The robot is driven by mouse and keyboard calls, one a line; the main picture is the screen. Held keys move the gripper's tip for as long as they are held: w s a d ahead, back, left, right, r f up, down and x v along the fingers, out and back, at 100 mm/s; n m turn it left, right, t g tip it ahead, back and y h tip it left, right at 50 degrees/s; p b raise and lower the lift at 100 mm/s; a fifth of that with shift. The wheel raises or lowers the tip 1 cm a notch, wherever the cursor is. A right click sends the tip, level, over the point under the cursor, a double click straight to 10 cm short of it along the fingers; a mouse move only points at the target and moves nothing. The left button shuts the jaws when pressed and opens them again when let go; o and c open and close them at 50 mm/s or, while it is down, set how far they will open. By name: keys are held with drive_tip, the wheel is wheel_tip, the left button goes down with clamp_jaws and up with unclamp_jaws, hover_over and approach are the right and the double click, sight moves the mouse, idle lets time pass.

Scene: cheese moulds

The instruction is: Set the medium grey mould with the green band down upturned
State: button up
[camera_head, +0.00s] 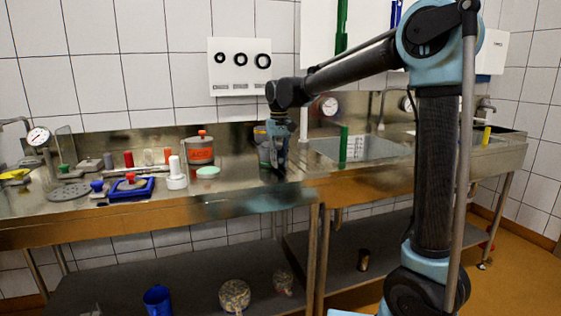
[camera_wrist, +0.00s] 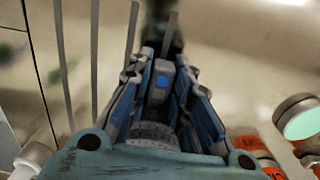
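My gripper (camera_head: 279,168) points down over the steel counter, right of the middle of the worktop. In the wrist view, my gripper (camera_wrist: 163,75) shows its two blue-padded fingers, with a grey part bearing a blue square between them. I cannot tell whether that part is a held thing or part of the gripper. A greyish vessel (camera_head: 263,151) with some green stands at or just behind the gripper, mostly hidden by it. I cannot make out clearly whether it is the medium grey mould with the green band, nor which way up it is.
Left of my gripper stand a pale green disc (camera_head: 208,171), a white bottle-like thing (camera_head: 175,176) and a pot with an orange label (camera_head: 201,154). A blue tray (camera_head: 127,190) lies farther left. A sink (camera_head: 365,149) is to the right. The counter's front strip is clear.

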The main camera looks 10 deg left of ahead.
drive_tip(key=shift+o, duration=1)
drive_tip(key=shift+r, duration=0.1)
wheel_tip(320, 180, up, 12)
drive_tip(key=s+d+f+m+t, duration=0.15)
drive_tip(key=s+d+f, duration=0.25)
drive_tip(key=d, duration=0.9)
drive_tip(key=s+d+f+m+g, duration=0.15)
drive_tip(key=s+d+f, duration=0.3)
drive_tip(key=d, duration=0.85)
drive_tip(key=s+d+f+m+t, duration=0.1)
drive_tip(key=s+d+f, duration=0.7)
drive_tip(key=f, duration=0.3)
drive_tip(key=s+d+f+m+t, duration=0.1)
drive_tip(key=s+d+f+m, duration=0.1)
drive_tip(key=s+d+f, duration=0.5)
wheel_tip(320, 180, down, 4)
drive_tip(key=shift+s+d+r, duration=0.15)
drive_tip(key=shift+s+d, duration=0.2)
drive_tip(key=shift+s, duration=0.15)
